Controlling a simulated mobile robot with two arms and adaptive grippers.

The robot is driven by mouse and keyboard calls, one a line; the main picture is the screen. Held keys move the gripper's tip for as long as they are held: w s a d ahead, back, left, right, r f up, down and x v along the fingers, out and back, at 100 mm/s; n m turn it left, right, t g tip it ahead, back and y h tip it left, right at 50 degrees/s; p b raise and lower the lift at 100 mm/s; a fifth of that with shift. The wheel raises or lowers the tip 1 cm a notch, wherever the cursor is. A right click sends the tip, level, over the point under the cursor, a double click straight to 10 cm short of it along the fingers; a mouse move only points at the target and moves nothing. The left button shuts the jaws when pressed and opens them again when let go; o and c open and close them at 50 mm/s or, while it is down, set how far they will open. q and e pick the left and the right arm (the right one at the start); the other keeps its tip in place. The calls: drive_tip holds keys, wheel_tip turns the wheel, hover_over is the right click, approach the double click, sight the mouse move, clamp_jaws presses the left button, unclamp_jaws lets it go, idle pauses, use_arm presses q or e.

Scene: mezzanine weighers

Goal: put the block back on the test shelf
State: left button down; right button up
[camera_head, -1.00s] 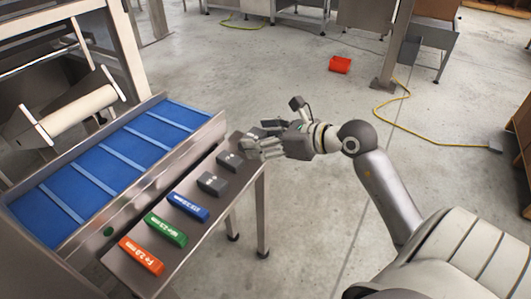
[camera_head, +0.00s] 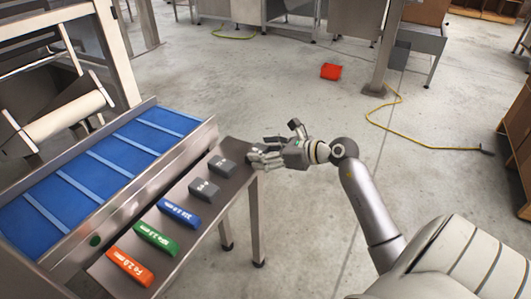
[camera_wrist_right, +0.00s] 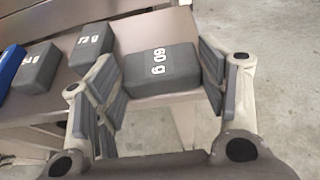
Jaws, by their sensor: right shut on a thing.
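The dark grey block marked 60 g (camera_wrist_right: 158,68) is between the fingers of my right gripper (camera_wrist_right: 170,85), which is shut on it. In the head view my right gripper (camera_head: 258,158) is at the far right end of the metal test shelf (camera_head: 180,255), and its fingers largely hide the block. The wrist view shows the block by the shelf's edge; I cannot tell whether it touches the shelf. Two other grey blocks (camera_head: 222,166) (camera_head: 204,190) stand on the shelf, then a blue (camera_head: 179,213), a green (camera_head: 155,238) and an orange one (camera_head: 130,267). My left gripper is out of view.
A blue belt conveyor (camera_head: 100,166) with a metal side rail runs along the shelf's left side. A red bin (camera_head: 331,71) and a yellow cable (camera_head: 373,122) lie on the floor. The floor right of the shelf is clear around my arm.

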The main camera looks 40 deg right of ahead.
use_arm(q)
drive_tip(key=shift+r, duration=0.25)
use_arm(e)
drive_tip(key=o, duration=1.1)
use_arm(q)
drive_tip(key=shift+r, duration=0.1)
